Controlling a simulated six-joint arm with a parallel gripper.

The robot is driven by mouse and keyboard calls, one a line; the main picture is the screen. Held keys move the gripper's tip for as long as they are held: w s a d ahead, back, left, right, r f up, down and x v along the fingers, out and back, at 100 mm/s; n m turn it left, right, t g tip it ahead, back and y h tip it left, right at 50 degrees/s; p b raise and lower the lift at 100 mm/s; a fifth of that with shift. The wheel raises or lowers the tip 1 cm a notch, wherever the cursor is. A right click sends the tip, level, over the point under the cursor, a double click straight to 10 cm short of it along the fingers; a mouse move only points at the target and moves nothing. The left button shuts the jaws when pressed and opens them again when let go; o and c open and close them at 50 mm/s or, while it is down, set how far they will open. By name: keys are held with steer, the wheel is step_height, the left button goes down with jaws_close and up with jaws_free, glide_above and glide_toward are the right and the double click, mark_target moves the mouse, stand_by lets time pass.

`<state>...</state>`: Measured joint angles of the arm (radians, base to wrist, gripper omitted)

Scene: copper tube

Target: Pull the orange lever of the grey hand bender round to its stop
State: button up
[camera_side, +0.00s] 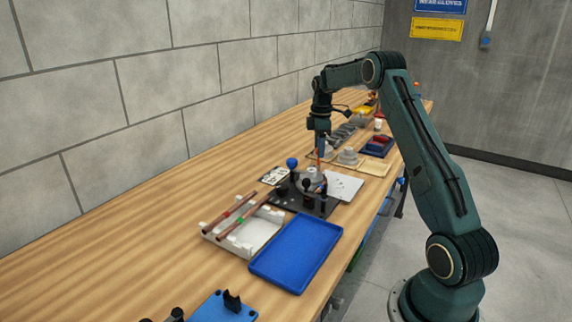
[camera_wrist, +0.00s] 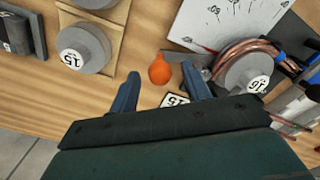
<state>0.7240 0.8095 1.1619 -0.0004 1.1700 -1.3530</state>
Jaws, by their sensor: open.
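The grey hand bender (camera_side: 313,174) stands on a black base plate (camera_side: 320,207) at mid-bench. In the wrist view its round grey former (camera_wrist: 250,72), marked 16, is at the right, with copper tube (camera_wrist: 236,52) curving round it. The lever's orange knob (camera_wrist: 160,69) shows between and slightly beyond the fingertips of my gripper (camera_wrist: 160,72), with a gap on each side. In the side view my gripper (camera_side: 321,150) points down above the bender, with some orange at its tips. My gripper is open; nothing is clamped. Most of the lever's arm is hidden.
A white rack (camera_side: 258,240) with copper tubes and a blue tray (camera_side: 297,252) lie in front of the bender. A blue knob (camera_side: 292,162) rises beside it. A spare former (camera_wrist: 85,45) marked 15 stands nearby. A white printed sheet (camera_side: 345,187) lies right of the bender.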

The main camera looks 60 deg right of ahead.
step_height(320, 180, up, 14)
stand_by(0.7)
steer(key=shift+a, duration=0.1)
steer(key=s+a+r+m+t+h, duration=0.15)
steer(key=s+a+r, duration=0.3)
steer(key=a, duration=0.75)
steer(key=s+a+r+m+t+y, duration=0.1)
steer(key=s+a+r+m, duration=0.3)
steer(key=a, duration=0.9)
steer(key=s+a+f+m+t, duration=0.1)
steer(key=s+a+f, duration=0.3)
steer(key=s+a, duration=0.2)
steer(key=s+a+f+t, duration=0.2)
steer(key=s+a, duration=0.5)
steer(key=s, duration=0.4)
steer(key=shift+s+a+f+m, duration=0.3)
steer(key=shift+f+m, duration=0.05)
steer(key=shift+f, duration=0.5)
